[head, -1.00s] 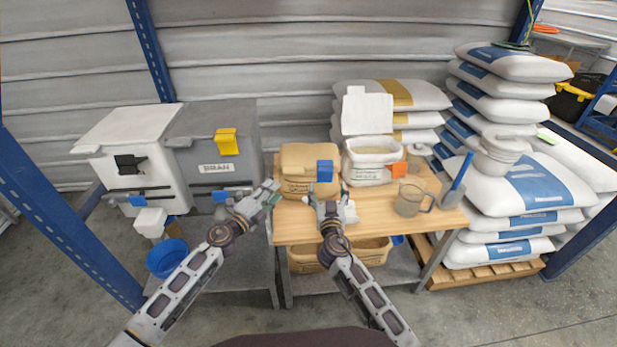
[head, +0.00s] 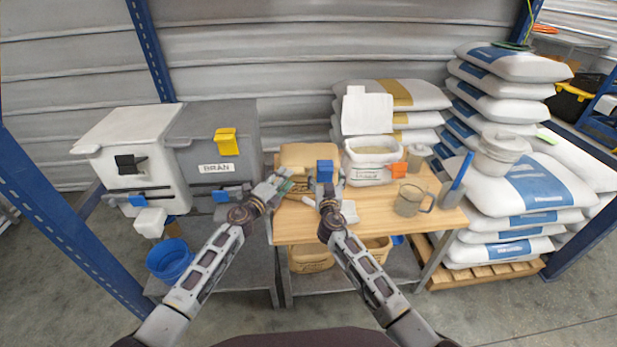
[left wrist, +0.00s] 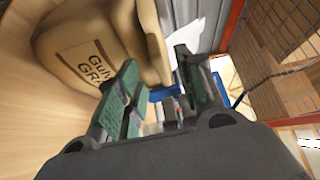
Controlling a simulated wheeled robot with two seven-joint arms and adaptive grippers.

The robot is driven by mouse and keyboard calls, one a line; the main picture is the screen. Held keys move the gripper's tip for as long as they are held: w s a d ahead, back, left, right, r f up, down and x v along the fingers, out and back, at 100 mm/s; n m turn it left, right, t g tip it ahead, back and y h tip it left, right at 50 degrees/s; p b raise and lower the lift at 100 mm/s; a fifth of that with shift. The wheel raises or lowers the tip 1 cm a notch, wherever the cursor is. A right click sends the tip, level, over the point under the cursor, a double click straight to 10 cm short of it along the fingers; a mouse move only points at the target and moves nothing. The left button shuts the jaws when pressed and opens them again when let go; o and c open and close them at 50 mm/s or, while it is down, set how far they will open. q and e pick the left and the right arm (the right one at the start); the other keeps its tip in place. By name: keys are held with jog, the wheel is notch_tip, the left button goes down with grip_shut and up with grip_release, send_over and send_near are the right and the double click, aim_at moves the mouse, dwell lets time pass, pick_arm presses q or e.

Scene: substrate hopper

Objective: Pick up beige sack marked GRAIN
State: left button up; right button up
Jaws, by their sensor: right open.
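The beige sack (head: 305,154) sits on the wooden table at its back left, with a blue clip on its right side. In the left wrist view the sack (left wrist: 92,38) shows partly cut-off dark lettering, "Guh" and "GR". My left gripper (head: 280,187) is at the sack's front left corner; in the left wrist view its green-padded fingers (left wrist: 160,88) are spread, with the sack beside one finger and not visibly between them. My right gripper (head: 328,185) is open in front of the sack's right side. The grippers hide part of the sack's front.
Right of the sack stand an open white tub (head: 371,160), a clear jug (head: 411,200) and a blue-handled scoop (head: 455,182). A grey bin marked BRAN (head: 217,145) stands close on the left. Beige crates (head: 311,258) sit under the table.

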aim_at(325, 171)
pick_arm(q)
jog(key=shift+x, duration=1.6)
pick_arm(e)
jog(key=shift+w+d, duration=0.15)
jog(key=shift+w, duration=1.4)
pick_arm(q)
grip_shut()
pick_arm(e)
jog(key=c, duration=1)
grip_shut()
jog(key=shift+r, duration=0.1)
